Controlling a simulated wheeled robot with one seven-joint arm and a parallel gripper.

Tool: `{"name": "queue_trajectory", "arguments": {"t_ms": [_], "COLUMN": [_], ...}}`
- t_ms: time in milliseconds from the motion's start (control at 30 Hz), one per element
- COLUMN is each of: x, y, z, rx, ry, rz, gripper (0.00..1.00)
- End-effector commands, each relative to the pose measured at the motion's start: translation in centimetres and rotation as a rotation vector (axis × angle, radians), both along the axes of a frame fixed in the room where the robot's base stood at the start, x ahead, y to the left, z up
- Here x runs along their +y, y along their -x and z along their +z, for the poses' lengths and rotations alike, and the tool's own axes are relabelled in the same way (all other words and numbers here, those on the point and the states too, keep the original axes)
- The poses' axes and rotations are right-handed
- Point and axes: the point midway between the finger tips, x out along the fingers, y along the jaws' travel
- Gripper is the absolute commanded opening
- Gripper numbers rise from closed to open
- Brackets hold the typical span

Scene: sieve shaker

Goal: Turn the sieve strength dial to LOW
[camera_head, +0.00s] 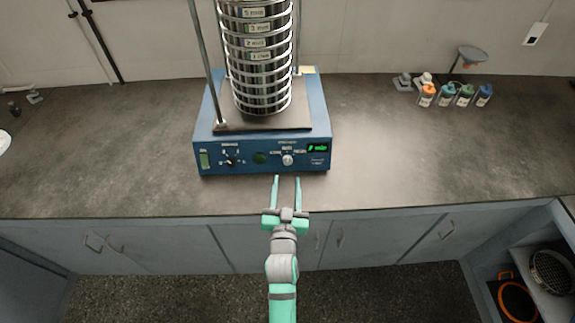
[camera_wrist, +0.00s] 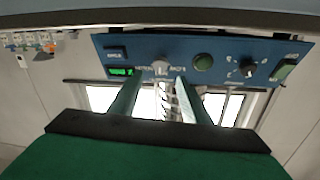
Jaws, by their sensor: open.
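The blue sieve shaker base (camera_head: 215,175) stands on the counter. Its front panel has a silver knob (camera_head: 287,160) right of centre and a black dial (camera_head: 230,161) at the left; both have small labels around them that I cannot read clearly. My gripper (camera_head: 287,180) is open and empty, in front of the panel and in line with the silver knob. In the wrist view, the picture is flipped and the silver knob (camera_wrist: 160,68) shows between and just beyond the fingertips (camera_wrist: 157,79), apparently not gripped. The black dial (camera_wrist: 248,68) is off to the right there.
A green button (camera_head: 260,158) sits between the two knobs, with a green switch (camera_head: 204,160) at far left and a lit display (camera_head: 317,147) at right. A tall sieve stack (camera_head: 258,60) stands on the base. Small bottles (camera_head: 446,95) stand right; the counter beside the shaker is clear.

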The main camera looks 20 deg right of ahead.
Motion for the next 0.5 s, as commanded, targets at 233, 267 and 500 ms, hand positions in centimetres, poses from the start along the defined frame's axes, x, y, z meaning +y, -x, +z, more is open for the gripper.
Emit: {"name": "queue_trajectory", "arguments": {"t_ms": [233,267,500], "x": [-1.5,-1.7,-2.6], "y": [-3.8,-4.3,-6.7], "z": [0.1,0.1,0.0], "rx": [-0.003,-0.003,-0.002], "ry": [0.001,0.001,0.001], "rz": [0.0,0.0,0.0], "gripper": [0.43,0.43,0.43]}}
